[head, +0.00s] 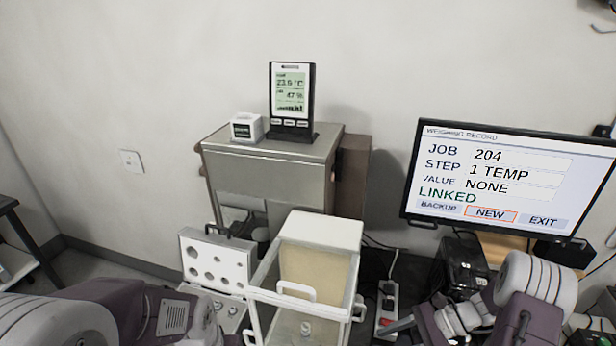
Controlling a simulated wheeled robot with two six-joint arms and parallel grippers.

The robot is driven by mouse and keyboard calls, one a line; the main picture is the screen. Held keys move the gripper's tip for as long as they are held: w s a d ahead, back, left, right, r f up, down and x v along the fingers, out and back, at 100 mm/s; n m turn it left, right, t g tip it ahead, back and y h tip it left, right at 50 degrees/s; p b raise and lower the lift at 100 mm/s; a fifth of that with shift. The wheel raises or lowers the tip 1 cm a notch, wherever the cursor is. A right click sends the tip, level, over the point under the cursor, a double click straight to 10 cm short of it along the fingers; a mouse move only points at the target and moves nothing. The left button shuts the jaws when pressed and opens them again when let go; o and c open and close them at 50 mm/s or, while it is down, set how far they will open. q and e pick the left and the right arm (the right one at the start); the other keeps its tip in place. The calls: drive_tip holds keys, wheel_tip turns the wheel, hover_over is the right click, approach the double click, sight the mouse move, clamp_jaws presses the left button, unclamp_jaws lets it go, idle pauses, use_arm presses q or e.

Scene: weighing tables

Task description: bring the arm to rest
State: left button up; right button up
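My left arm (150,310) comes in along the bottom left. Its gripper is not in the picture. My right arm (530,300) is folded low at the bottom right, in front of the screen's lower edge. I see nothing held.
Behind are a metal cabinet (270,180) with a temperature display (291,95) and a small white box (246,128). The monitor (505,185) reads step 1 TEMP, value NONE. A power strip (388,298) lies near the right arm.

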use_arm(q)
drive_tip(key=shift+w+a, duration=0.1)
drive_tip(key=shift+a, duration=0.1)
use_arm(e)
drive_tip(key=s+a+r+n+h, duration=0.1)
drive_tip(key=s+n+h, duration=0.3)
drive_tip(key=n, duration=0.4)
drive_tip(key=s+a+r+n+t+h, duration=0.1)
drive_tip(key=s+a+r+n+h, duration=0.1)
drive_tip(key=s+r+n+h, duration=0.2)
drive_tip(key=n+h, duration=0.3)
drive_tip(key=n, duration=0.2)
drive_tip(key=shift+s+r, duration=0.3)
drive_tip(key=shift+s+a, duration=0.1)
